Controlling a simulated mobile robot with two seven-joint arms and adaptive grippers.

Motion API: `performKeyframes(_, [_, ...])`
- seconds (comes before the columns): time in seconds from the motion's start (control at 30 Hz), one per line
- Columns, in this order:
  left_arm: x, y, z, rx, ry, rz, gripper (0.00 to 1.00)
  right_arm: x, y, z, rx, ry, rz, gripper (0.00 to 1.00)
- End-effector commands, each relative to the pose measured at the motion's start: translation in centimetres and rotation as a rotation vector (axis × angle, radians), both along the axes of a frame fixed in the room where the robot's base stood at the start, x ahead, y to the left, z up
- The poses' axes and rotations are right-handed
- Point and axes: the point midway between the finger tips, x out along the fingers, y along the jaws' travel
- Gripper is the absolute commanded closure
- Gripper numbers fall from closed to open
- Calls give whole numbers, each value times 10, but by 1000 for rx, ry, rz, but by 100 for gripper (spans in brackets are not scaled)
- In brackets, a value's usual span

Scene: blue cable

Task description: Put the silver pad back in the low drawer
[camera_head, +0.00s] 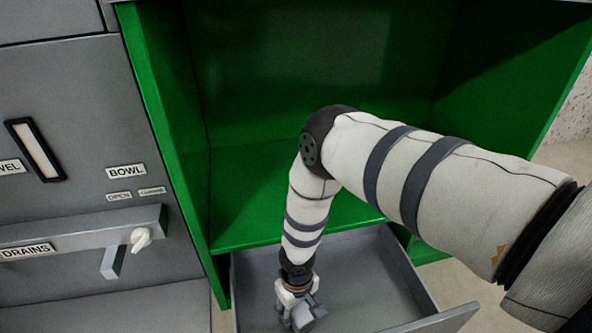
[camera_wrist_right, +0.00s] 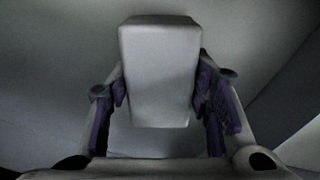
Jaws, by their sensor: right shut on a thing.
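My right gripper (camera_head: 299,309) reaches down into the open low drawer (camera_head: 403,265) under the green cabinet. In the right wrist view my right gripper (camera_wrist_right: 163,105) is shut on the silver pad (camera_wrist_right: 160,70), a pale grey block with rounded edges held between the purple-lined fingers. In the head view the pad (camera_head: 308,315) shows as a small grey block at the gripper's tip. The drawer's grey interior fills the background of the wrist view. I cannot tell whether the pad touches the drawer floor. My left gripper is not in view.
A green open cabinet (camera_head: 290,60) stands above the drawer, its shelf close behind my right forearm. To the left is a grey panel (camera_head: 70,90) with labels, a rail (camera_head: 80,232) and a white knob (camera_head: 141,239). The drawer's right wall rises beside the gripper.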

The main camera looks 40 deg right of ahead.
Motion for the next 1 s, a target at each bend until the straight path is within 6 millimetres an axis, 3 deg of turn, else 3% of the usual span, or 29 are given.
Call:
performKeyframes(0.03, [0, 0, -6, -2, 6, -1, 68, -1, 0, -12, -1, 3, 0, 80])
performKeyframes(0.1, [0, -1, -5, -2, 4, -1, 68, 0, 0, -12, 0, 1, 0, 84])
performKeyframes(0.37, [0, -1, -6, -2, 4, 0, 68, 0, 0, -13, 0, 0, 0, 84])
performKeyframes(0.4, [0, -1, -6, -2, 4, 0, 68, 0, 0, -13, 0, 1, 0, 52])
performKeyframes(0.5, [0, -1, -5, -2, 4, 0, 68, 0, 0, -12, 0, 0, 0, 34])
performKeyframes(0.83, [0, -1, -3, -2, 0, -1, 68, 0, 0, -6, 0, -1, 0, 34])
performKeyframes(1.0, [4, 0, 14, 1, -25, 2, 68, 2, 0, 38, 0, -7, -1, 34])
